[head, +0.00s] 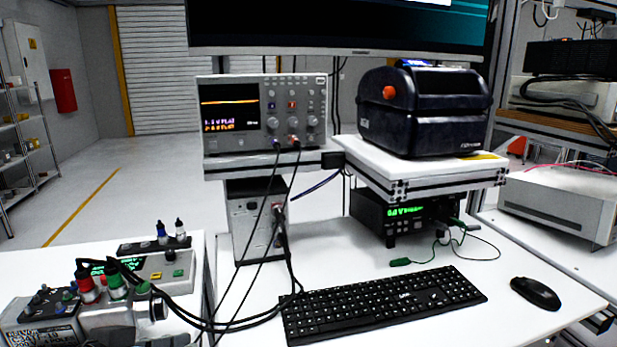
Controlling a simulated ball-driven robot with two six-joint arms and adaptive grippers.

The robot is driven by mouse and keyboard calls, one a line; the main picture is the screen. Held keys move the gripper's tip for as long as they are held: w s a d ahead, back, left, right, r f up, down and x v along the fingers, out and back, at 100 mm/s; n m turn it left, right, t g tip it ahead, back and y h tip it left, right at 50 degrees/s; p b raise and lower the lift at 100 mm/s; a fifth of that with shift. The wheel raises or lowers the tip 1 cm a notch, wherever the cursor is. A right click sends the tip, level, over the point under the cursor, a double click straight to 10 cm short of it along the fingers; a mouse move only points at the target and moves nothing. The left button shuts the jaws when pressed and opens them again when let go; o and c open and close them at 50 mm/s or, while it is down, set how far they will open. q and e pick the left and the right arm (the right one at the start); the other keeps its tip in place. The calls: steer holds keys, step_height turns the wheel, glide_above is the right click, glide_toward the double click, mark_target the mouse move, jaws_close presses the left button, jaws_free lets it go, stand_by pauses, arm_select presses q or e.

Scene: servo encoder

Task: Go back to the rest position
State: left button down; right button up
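Neither of my grippers shows in the head view, and no part of my arms is clearly in sight. The task names no object. A white workbench (400,255) fills the lower middle. On it lie a black keyboard (380,303) and a black mouse (535,293). A grey oscilloscope (262,115) with a lit screen stands on a raised shelf, with dark cables running down from its front.
A black printer-like box (420,110) stands on a raised shelf at right. A test device (110,295) with red and green connectors is at lower left, its cables looping toward the keyboard. A monitor (340,25) hangs above. Open floor (140,190) lies at left.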

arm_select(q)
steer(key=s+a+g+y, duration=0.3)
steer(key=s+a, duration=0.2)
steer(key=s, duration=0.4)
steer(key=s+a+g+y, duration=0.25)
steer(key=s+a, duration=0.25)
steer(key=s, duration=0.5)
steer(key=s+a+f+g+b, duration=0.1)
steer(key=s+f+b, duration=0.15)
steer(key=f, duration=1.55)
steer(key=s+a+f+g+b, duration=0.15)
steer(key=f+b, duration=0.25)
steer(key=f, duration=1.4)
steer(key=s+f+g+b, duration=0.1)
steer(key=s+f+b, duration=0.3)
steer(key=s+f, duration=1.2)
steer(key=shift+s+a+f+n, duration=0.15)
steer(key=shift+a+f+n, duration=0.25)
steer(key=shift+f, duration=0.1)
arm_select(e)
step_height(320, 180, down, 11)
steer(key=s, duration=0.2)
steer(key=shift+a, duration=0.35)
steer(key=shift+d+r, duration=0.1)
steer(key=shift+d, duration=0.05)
